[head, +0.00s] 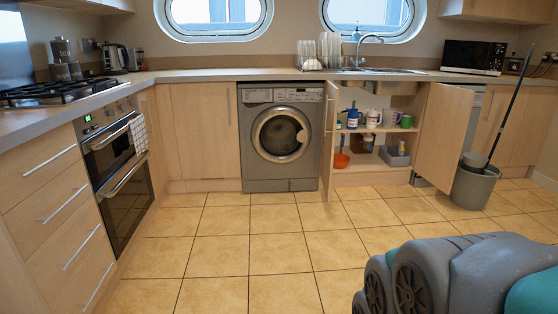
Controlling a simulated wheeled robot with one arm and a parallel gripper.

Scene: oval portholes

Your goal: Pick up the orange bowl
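The orange bowl (341,160) sits low inside the open cupboard under the sink, on its bottom board towards the left side. It is small in the head view and sits close to the left open door (327,140), which stands beside it. My gripper is not in view. Grey and teal parts of my own arm fill the lower right corner.
Both cupboard doors stand open, the right one (442,135) jutting out. Mugs (373,119) stand on the shelf above; a grey caddy (395,156) is right of the bowl. A grey mop bucket (474,186) stands at right. The tiled floor (250,255) in front is clear.

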